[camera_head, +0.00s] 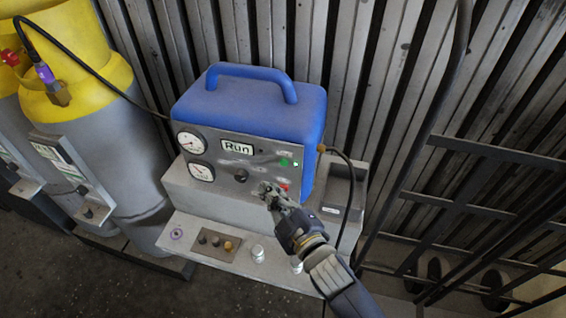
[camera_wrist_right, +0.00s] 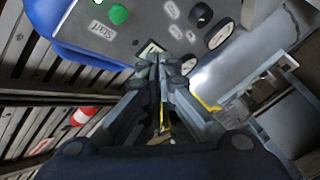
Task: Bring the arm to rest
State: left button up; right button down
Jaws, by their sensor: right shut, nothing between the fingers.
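My right gripper (camera_head: 270,190) is shut and empty in front of the lower part of the grey control panel (camera_head: 225,154) of a blue machine (camera_head: 250,105). Its arm comes in from the bottom right. In the right wrist view the closed fingers (camera_wrist_right: 162,62) point at the panel, with a green button (camera_wrist_right: 118,14) labelled START to their upper left. I cannot tell whether the fingertips touch the panel. In the head view the panel has a "Run" display (camera_head: 237,147), two round gauges and a lit green button. My left gripper is not in view.
Grey cylinders with yellow tops (camera_head: 85,75) stand at the left, with a black hose to one. A grey shelf (camera_head: 215,252) with small fittings lies below the panel. A dark metal cart frame (camera_head: 490,150) stands at the right. A corrugated wall is behind.

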dwell(0.4)
jog(key=s+d+f+m+g+h, duration=0.3)
jog(key=s+d+f+m, duration=0.1)
jog(key=d, duration=0.3)
jog(key=s+d+f+m+g+h, duration=0.25)
jog(key=s+d+f+m, duration=0.2)
jog(key=d, duration=0.25)
jog(key=s+d+f+m+g+h, duration=0.1)
jog(key=s+d+f+m+g, duration=0.2)
jog(key=s, duration=0.5)
jog(key=s+d+f+m+g+h, duration=0.1)
jog(key=s+d+m+g, duration=0.15)
jog(key=s+d, duration=0.35)
notch_tip(320, 180, down, 28)
jog(key=s+a+g+b, duration=0.2)
jog(key=s+b, duration=0.1)
jog(key=b, duration=0.1)
jog(key=s+d+f+n+g+b, duration=0.1)
jog(key=s+d+f+b, duration=0.2)
jog(key=s+f, duration=1.3)
notch_tip(320, 180, down, 4)
jog(key=shift+s+d+r, duration=0.1)
jog(key=shift+s+d, duration=0.1)
jog(key=shift+s, duration=0.1)
